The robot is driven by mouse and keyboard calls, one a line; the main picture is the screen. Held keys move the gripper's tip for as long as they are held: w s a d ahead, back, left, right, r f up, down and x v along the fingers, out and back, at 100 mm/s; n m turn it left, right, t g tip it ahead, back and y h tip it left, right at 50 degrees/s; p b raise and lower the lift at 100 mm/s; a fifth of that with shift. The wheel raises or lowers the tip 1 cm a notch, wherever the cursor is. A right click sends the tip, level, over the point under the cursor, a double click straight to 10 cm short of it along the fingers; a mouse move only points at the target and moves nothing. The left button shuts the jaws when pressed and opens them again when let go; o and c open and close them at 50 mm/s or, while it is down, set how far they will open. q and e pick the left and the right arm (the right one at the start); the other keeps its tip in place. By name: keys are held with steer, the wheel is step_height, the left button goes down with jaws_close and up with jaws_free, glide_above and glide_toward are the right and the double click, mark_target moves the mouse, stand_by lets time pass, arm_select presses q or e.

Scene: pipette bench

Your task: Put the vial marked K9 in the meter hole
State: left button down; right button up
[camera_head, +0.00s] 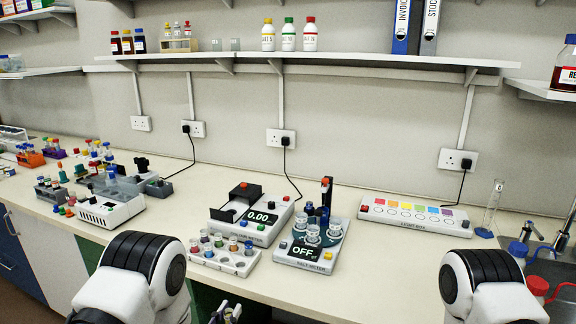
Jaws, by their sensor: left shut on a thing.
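A white rack (236,267) with several vials in coloured caps stands near the bench's front edge. The marks on the vials are too small to read, so I cannot tell which is K9. Behind it is a grey-white meter (262,233) with a display reading 0.00 and a black part on top. To its right is a second device (307,254) with a display reading OFF and several clear cups on it. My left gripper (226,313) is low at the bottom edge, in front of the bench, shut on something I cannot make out. My right gripper is out of view.
A light box (415,217) with coloured patches stands at the back right. A tall cylinder (492,208) and taps are further right. More racks and a white device (110,207) crowd the left. The bench front right of centre (385,275) is clear.

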arm_select(q)
steer(key=s+a+n+y, duration=0.3)
steer(key=a+y, duration=0.1)
steer(key=y, duration=0.1)
steer(key=w+d+r+m+h, duration=0.2)
steer(key=w+d+m+h, duration=0.15)
steer(key=h, duration=0.25)
steer(key=w+a+r, duration=0.1)
steer(key=w+r, duration=0.3)
steer(key=r, duration=0.2)
steer(key=shift+a, duration=0.2)
steer(key=shift+w, duration=0.1)
